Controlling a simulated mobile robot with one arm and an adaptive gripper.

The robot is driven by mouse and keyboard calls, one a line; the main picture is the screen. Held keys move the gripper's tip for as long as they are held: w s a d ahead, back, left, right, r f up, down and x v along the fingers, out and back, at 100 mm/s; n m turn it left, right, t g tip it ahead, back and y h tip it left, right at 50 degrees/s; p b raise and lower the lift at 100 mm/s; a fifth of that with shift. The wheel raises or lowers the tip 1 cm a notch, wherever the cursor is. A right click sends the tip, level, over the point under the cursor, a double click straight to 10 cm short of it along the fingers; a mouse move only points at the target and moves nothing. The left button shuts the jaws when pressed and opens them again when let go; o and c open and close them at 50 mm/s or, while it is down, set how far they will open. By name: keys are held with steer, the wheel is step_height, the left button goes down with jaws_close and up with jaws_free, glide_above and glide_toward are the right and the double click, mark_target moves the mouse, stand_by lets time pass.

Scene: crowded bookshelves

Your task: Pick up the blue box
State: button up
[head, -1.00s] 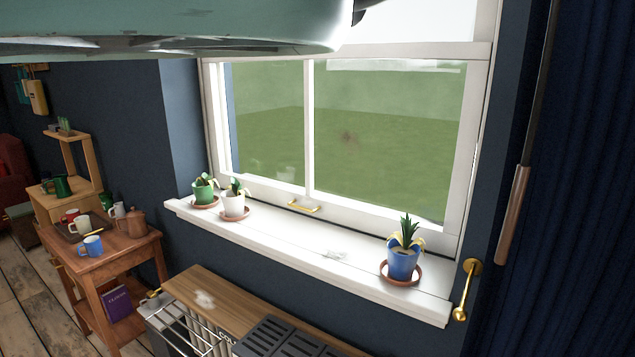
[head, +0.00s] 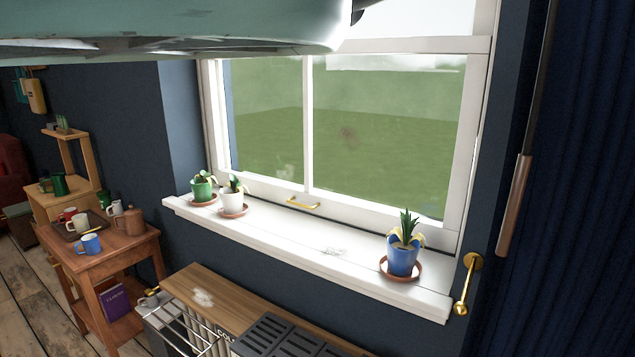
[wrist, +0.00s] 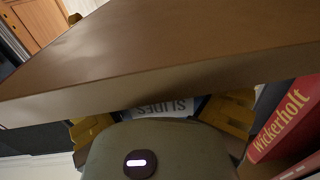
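In the wrist view, my gripper (wrist: 160,112) reaches in under a brown shelf board. Its yellow fingers stand apart on either side, and the board hides their tips. Between them shows part of a box (wrist: 165,107) with a pale label reading "SLIDES" and a dark bluish edge. The board and my gripper's body cover most of this box, so its full colour and shape are unclear. I cannot tell whether the fingers touch it. The head view shows neither the gripper's fingers nor this box.
The brown board (wrist: 170,45) lies close across the wrist view. A red "Wickerholt" book (wrist: 285,118) stands right of the gripper. In the head view are a windowsill (head: 300,240) with potted plants, a side table (head: 125,248) with mugs, and a wooden bench (head: 215,292).

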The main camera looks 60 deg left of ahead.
steer(key=shift+r, duration=0.1)
steer(key=shift+a+r+p, duration=0.1)
steer(key=shift+r+p, duration=0.3)
steer(key=shift+r, duration=0.3)
steer(key=shift+c, duration=0.2)
steer(key=p+v, duration=0.3)
steer(key=v, duration=1.1)
stand_by(0.5)
